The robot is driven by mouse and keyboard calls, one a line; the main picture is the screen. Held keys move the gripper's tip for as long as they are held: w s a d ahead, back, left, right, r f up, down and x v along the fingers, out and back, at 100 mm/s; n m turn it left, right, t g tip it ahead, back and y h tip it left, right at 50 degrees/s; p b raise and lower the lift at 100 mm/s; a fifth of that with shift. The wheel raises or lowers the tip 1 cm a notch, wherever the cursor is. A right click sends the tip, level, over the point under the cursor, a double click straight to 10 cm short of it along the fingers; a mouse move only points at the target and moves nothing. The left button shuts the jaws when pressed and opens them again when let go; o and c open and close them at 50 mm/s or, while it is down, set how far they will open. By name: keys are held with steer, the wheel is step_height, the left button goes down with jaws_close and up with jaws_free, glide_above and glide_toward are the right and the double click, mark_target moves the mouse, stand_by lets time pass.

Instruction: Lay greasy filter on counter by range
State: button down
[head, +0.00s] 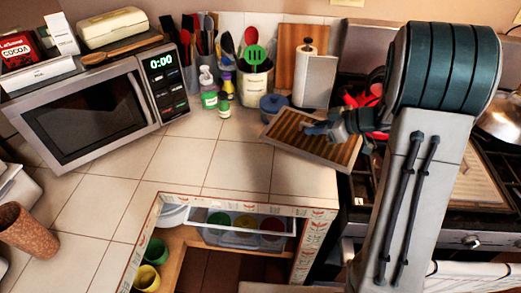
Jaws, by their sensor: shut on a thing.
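The greasy filter (290,129) is a flat metal-framed panel with brown slats. It is over the tiled counter (236,165) at its right end, beside the range (470,215). Its right part reaches toward the range's edge. My gripper (314,130) is shut on the filter, over its upper middle. The fingertips are small and partly hidden by the dark wrist. I cannot tell whether the filter's underside touches the counter.
Behind the filter stand a blue pot (273,106), a paper towel roll (315,82) and a utensil crock (255,80). A microwave (90,110) stands at the left. The counter's middle is clear.

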glide_above(275, 156)
step_height(275, 156, down, 6)
steer(key=shift+w+d+f, duration=0.1)
steer(key=shift+f, duration=0.15)
steer(key=shift+f+p, duration=0.3)
steer(key=shift+f, duration=1.7)
steer(key=shift+f, duration=0.1)
steer(key=c, duration=1.5)
jaws_free()
